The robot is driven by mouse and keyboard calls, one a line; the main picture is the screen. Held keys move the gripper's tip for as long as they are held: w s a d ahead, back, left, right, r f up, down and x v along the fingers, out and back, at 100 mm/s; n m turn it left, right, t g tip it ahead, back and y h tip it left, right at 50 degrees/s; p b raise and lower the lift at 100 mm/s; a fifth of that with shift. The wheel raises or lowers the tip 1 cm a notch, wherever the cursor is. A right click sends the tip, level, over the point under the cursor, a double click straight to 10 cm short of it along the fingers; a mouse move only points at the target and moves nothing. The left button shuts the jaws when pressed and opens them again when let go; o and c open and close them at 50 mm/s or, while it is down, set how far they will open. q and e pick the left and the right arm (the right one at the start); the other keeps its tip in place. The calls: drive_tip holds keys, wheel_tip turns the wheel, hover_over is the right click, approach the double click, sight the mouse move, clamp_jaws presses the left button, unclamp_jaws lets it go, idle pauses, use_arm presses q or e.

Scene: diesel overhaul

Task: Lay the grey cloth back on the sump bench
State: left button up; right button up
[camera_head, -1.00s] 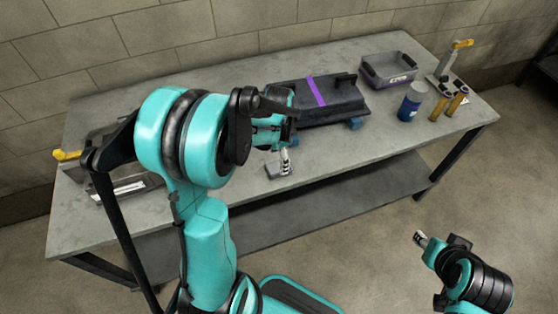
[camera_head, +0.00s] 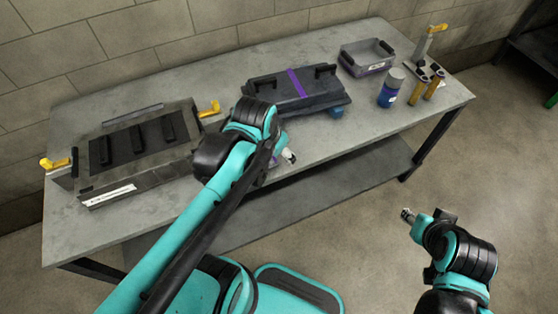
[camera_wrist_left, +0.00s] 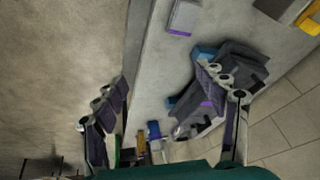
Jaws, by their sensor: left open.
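A small flat grey piece with a purple edge (camera_wrist_left: 183,17), which looks like the folded grey cloth, lies on the bench top near its front edge in the left wrist view. In the head view my left arm mostly hides that spot. The grey bench (camera_head: 345,140) runs along the wall. My left gripper (camera_wrist_left: 165,95) is open, its fingers wide apart with nothing between them, over the bench's front edge; the grey piece is apart from its fingertips. In the head view it (camera_head: 287,157) is partly hidden by its own arm. My right gripper (camera_head: 407,215) is over the floor, away from the bench.
A dark sump-like part with a purple strap (camera_head: 294,92) rests mid-bench on blue supports. A grey bin (camera_head: 367,57), a blue bottle (camera_head: 390,90) and brown cylinders (camera_head: 418,90) stand right. A metal fixture with dark bars (camera_head: 135,145) and yellow clamps fills the left end.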

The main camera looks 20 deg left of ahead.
use_arm(q)
drive_tip(key=s+d+n+t, duration=0.1)
drive_tip(key=s, duration=0.1)
drive_tip(key=s+d+n+t, duration=0.1)
drive_tip(key=d, duration=0.1)
drive_tip(key=shift+s+n, duration=0.35)
drive_tip(key=shift+n, duration=0.05)
drive_tip(key=shift+f, duration=0.1)
